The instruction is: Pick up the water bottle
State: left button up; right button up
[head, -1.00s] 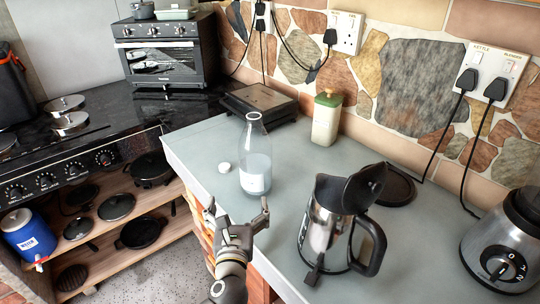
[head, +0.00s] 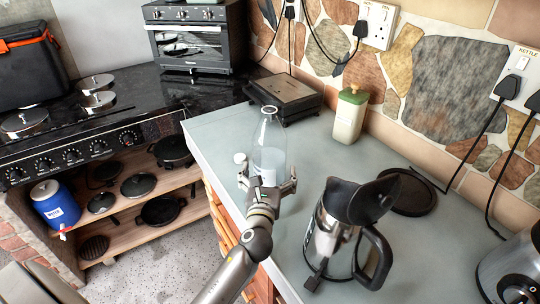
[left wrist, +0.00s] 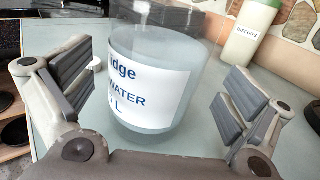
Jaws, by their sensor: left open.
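The water bottle (head: 269,142) is clear glass with a white label and stands upright on the grey counter. My left gripper (head: 267,179) is open at the near side of the bottle, with its fingers spread to either side of the bottle's lower part. In the left wrist view the bottle (left wrist: 150,85) fills the middle between the open fingers, and its label reads partly "WATER". Gaps show between both fingers and the glass. The bottle's lower front is partly hidden by the gripper in the head view. My right gripper is not in view.
A steel kettle (head: 330,235) with its lid up stands to the right of the gripper. A small white cap (head: 240,158) lies left of the bottle. A green-lidded canister (head: 349,115) and a black appliance (head: 285,97) stand behind. The counter's left edge is close.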

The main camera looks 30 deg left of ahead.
pick_arm(q)
jog(key=x, duration=0.2)
jog(key=shift+w+a+f, duration=0.1)
jog(key=shift+w+a, duration=0.05)
jog(key=shift+a, duration=0.15)
jog(key=shift+w+a+f, duration=0.1)
jog(key=shift+w, duration=0.4)
jog(key=shift+c, duration=0.6)
jog(key=c, duration=1.4)
